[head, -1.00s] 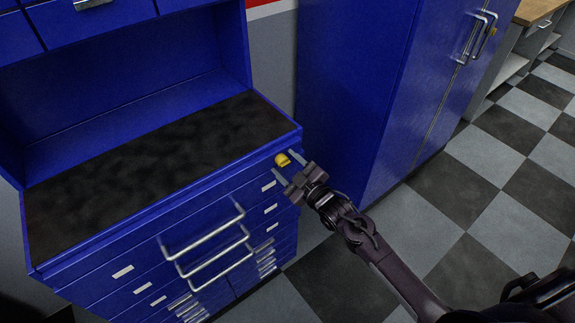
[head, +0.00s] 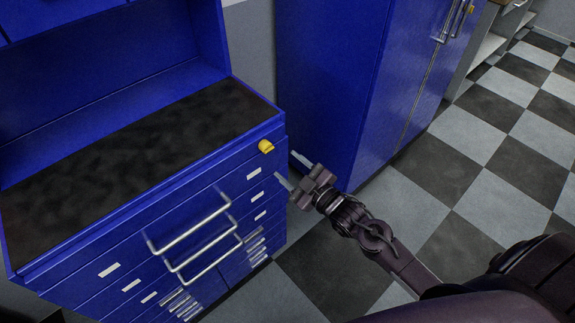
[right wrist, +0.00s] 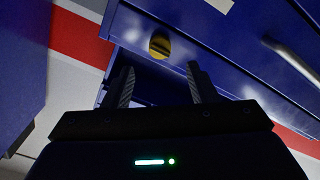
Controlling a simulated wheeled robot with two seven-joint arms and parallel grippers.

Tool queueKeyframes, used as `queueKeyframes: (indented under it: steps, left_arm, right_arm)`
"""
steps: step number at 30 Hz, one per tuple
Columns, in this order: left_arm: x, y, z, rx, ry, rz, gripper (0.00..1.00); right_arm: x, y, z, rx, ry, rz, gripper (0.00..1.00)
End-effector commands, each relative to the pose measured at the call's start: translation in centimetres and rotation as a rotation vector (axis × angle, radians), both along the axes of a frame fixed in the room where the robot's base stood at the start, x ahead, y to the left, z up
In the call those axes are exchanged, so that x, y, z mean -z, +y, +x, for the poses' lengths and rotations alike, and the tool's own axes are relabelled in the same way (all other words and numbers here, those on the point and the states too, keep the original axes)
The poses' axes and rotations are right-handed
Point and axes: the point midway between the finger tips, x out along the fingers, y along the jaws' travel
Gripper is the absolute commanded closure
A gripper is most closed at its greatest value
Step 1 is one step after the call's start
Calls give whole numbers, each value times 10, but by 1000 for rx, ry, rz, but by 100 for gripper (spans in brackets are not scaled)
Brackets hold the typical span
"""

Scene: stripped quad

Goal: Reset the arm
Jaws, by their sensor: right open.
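My right gripper (head: 291,171) is open and empty in the head view, just off the right front corner of the blue tool cabinet (head: 75,228). A small yellow knob (head: 265,146) sits on the cabinet's upper front near that corner, apart from the fingers. In the right wrist view, the two fingers (right wrist: 160,87) stand wide apart, with the yellow knob (right wrist: 160,44) beyond them on the blue cabinet front. My left gripper is not in view.
The cabinet's dark worktop (head: 130,160) is bare. Long metal drawer handles (head: 195,225) stick out from its front. A tall blue locker (head: 335,90) stands behind and to the right. The checkered floor (head: 480,190) at the right is clear.

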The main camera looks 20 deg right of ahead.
Motion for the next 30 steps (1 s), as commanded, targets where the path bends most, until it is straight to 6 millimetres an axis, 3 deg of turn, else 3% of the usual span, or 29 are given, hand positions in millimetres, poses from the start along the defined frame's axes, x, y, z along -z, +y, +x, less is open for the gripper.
queueKeyframes:
  steps: [11,14,17,20,23,26,30]
  left_arm:
    - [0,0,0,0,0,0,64]
    - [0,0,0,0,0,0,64]
    - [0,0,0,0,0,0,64]
    - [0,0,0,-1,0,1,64]
    - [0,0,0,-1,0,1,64]
    - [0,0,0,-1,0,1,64]
    - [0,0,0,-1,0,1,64]
  right_arm:
    - [2,0,0,1,3,0,48]
    - [18,-4,-1,16,41,3,48]
    - [62,-13,-6,54,140,14,48]
    - [129,-25,-23,113,294,30,48]
    - [200,-36,-52,177,467,47,48]
    - [267,-42,-91,238,638,59,48]
    - [348,-45,-162,324,874,71,48]
